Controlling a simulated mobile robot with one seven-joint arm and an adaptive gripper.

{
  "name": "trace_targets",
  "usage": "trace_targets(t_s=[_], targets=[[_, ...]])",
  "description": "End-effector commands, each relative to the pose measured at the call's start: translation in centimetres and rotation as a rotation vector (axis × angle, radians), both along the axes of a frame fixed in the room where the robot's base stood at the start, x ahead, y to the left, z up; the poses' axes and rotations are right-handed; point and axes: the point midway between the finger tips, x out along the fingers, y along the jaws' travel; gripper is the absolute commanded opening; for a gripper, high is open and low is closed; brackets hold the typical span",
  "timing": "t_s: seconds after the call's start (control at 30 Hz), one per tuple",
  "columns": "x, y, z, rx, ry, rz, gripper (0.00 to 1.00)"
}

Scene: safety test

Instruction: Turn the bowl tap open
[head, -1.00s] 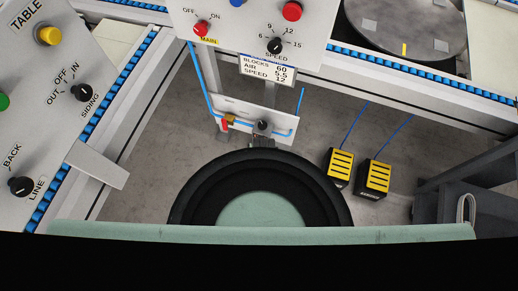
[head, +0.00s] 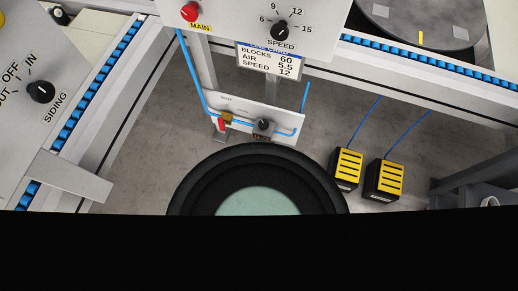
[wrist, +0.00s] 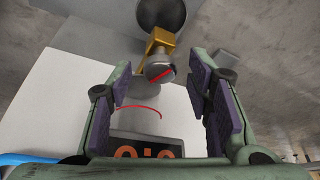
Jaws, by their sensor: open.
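In the head view, a small white panel (head: 245,115) low on the frame carries a brass fitting with a red lever (head: 221,125), a dark knob (head: 263,125) and blue air tubing. In the wrist view, my gripper (wrist: 160,66) is open, its dark pads apart on either side of a brass fitting (wrist: 160,41) with a grey round end (wrist: 160,69) bearing a red line. I cannot tell whether the end lies between the pads or beyond them; no contact shows. Which fitting is the bowl tap is not labelled legibly. My gripper does not show in the head view.
A display with orange digits (wrist: 140,150) is partly hidden below, and a dark round part (wrist: 160,12) is above. Two yellow-black boxes (head: 346,168) stand on the floor at right. A control panel (head: 255,25) and blue-edged conveyors surround the floor area.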

Motion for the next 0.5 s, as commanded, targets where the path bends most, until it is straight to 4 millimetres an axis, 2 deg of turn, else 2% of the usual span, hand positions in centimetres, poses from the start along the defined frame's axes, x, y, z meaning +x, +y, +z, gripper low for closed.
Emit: trace_targets(t_s=[0.13, 0.5], targets=[[0.01, 0.00, 0.09, 0.000, 0.000, 0.000, 0.45], [0.01, 0.01, 0.07, 0.000, 0.000, 0.001, 0.20]])
